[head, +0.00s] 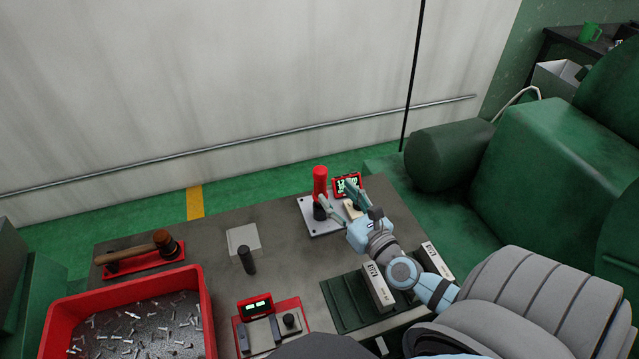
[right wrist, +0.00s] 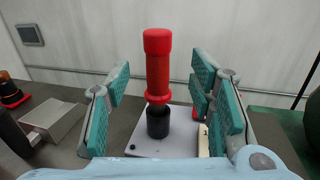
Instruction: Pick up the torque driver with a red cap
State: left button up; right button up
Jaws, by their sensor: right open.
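The torque driver (head: 320,182) has a red upper part and a black lower part. It stands upright on a light grey plate (head: 308,207) at the back of the table. In the right wrist view the driver (right wrist: 158,66) stands between the finger pads of my right gripper (right wrist: 160,95), with a gap on both sides. My right gripper (head: 340,204) is open and empty, close by the driver. The driver's lower part is partly covered by a finger in the head view. My left gripper is not in view.
A red bin of screws (head: 208,310), a mallet on a red holder (head: 145,262) and a black upright post (head: 247,261) are on the left. White-labelled blocks (head: 378,288) stand on a dark green mat.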

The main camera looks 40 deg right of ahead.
aim_at(324, 188)
jog(key=shift+w+f, duration=0.35)
jog(key=shift+f, duration=0.25)
jog(key=shift+w+f, duration=0.35)
jog(key=shift+f, duration=0.2)
jog(key=w, duration=0.6)
jog(key=shift+w+d, duration=0.3)
jog(key=shift+w, duration=0.05)
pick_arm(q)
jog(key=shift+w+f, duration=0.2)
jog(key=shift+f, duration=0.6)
pick_arm(e)
jog(key=shift+s, duration=0.1)
jog(key=shift+c, duration=0.4)
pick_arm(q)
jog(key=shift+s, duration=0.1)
pick_arm(e)
grip_shut()
